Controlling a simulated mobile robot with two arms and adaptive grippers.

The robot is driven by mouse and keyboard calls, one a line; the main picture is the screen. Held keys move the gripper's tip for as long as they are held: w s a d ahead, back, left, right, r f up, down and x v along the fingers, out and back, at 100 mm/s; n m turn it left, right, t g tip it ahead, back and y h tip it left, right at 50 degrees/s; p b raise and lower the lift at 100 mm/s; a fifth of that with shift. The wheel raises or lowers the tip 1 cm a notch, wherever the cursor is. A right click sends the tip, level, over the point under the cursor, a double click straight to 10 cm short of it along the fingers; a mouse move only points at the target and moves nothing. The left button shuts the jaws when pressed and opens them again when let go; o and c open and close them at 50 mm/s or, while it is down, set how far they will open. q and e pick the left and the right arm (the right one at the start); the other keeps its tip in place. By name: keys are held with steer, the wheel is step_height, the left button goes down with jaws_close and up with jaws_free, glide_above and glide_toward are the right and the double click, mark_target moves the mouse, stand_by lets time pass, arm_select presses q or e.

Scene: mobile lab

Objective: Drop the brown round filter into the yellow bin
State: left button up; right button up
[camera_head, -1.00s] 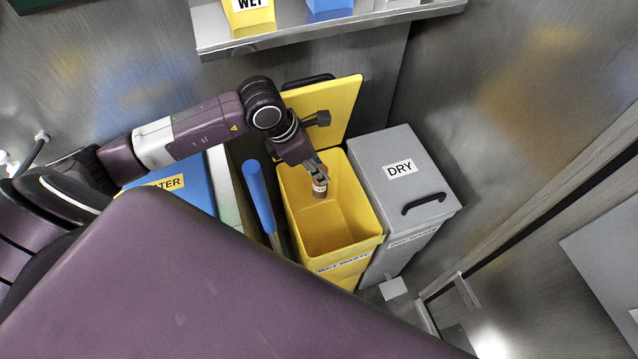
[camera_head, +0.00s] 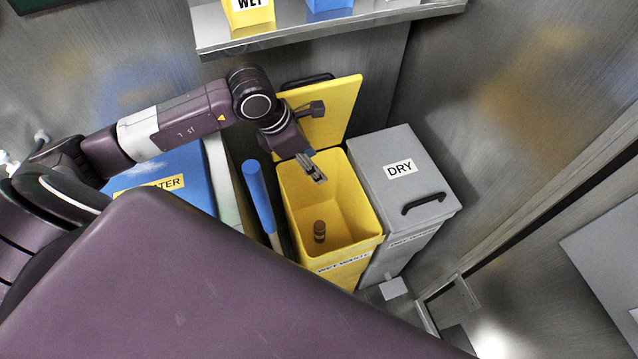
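The yellow bin (camera_head: 366,226) stands open, with its lid (camera_head: 338,108) raised at the back and a WET WASTE label on its front. The brown round filter (camera_head: 319,231) is inside the bin, apart from any gripper. My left gripper (camera_head: 318,177) is over the bin's opening, above and behind the filter. Its fingers hold nothing; they look close together, and I cannot tell whether they are fully shut. My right gripper does not show.
A grey bin marked DRY (camera_head: 404,187), lid closed, stands right beside the yellow bin. A blue handle (camera_head: 258,192) rises at its left, beside a blue container (camera_head: 180,172). A metal shelf (camera_head: 325,29) with small yellow and blue bins hangs above.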

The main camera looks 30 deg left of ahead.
arm_select(q)
steer(key=v, duration=0.8)
steer(key=shift+s+r, duration=0.15)
steer(key=shift+r, duration=0.2)
steer(key=shift+a, duration=0.1)
